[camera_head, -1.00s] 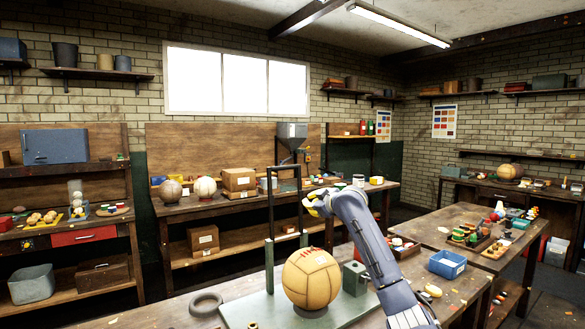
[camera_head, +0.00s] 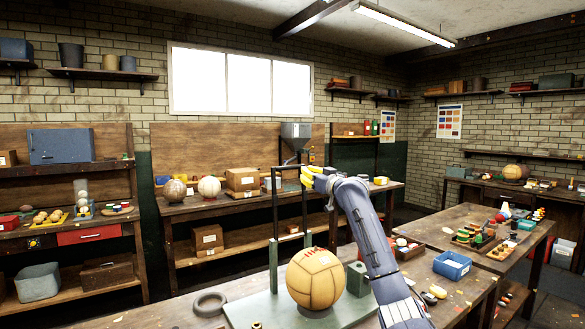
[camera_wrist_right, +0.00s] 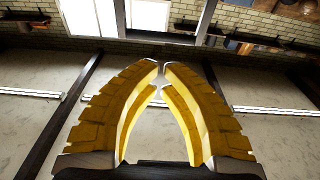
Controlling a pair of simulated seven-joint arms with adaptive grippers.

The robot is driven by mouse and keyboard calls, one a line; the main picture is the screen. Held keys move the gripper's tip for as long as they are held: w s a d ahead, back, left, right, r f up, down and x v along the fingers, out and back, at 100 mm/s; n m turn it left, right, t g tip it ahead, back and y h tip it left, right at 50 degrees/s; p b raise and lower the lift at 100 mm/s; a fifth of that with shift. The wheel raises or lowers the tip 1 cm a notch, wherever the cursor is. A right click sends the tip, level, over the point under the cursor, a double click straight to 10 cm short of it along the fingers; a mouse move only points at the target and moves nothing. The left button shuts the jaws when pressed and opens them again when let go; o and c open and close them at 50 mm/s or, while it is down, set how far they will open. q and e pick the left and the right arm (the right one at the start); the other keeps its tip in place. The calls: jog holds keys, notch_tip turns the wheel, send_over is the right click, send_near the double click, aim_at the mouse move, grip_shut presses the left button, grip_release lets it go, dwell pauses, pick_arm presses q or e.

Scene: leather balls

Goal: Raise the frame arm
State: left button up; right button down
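The frame arm (camera_head: 275,205) is a dark, thin frame standing upright between green posts, with a bar across its top. It rises from a green base plate (camera_head: 245,312) on the front bench. A tan leather ball (camera_head: 315,279) with red lettering sits on the plate. My right gripper (camera_head: 306,175), with yellow fingers, is at the frame's upper right corner; I cannot tell whether it touches. In the right wrist view its fingertips (camera_wrist_right: 161,70) come together with nothing visible between them. My left gripper is not in view.
A black ring (camera_head: 209,303) lies left of the base plate. A blue tray (camera_head: 452,265) stands on the bench to the right. My right forearm crosses in front of the plate's right side. A back bench (camera_head: 235,208) holds balls and boxes.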

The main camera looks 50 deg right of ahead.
jog(key=x, duration=1)
jog(key=shift+r, duration=0.1)
dwell(0.5)
